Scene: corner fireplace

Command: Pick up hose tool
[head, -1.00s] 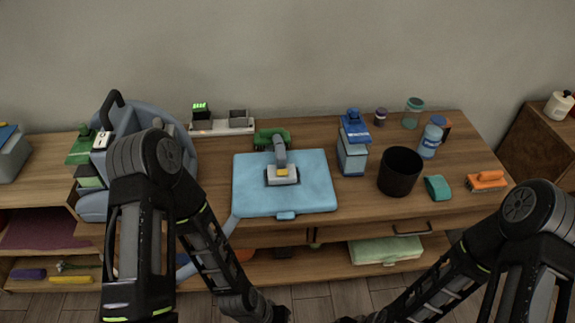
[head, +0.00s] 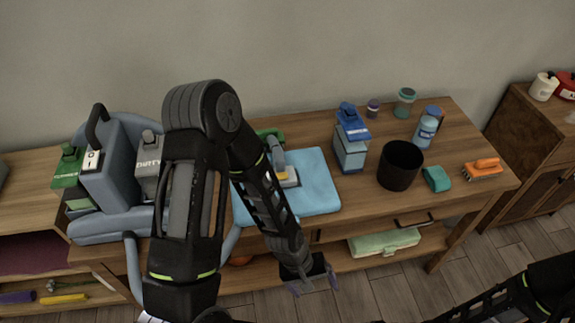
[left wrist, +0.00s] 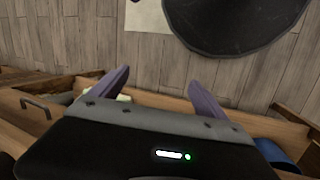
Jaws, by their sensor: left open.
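The hose tool (head: 286,176) has a grey head with a yellow part and a grey neck. It rests on a light blue folded pad (head: 318,187) on the wooden table, and my left forearm partly covers it. My left gripper (head: 315,284) is open and empty, in front of the table and below the level of its top. Its two purple fingers also show spread apart in the left wrist view (left wrist: 158,94), with nothing between them. The hose tool is not seen in that view. Of my right arm only a part shows at the lower right.
A blue-grey cleaning machine (head: 110,185) with a hose stands at the left. A blue spray bottle (head: 350,150), a black bin (head: 399,166), a teal sponge (head: 436,179) and an orange brush (head: 482,168) stand to the right. A drawer handle (head: 414,221) sticks out in front.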

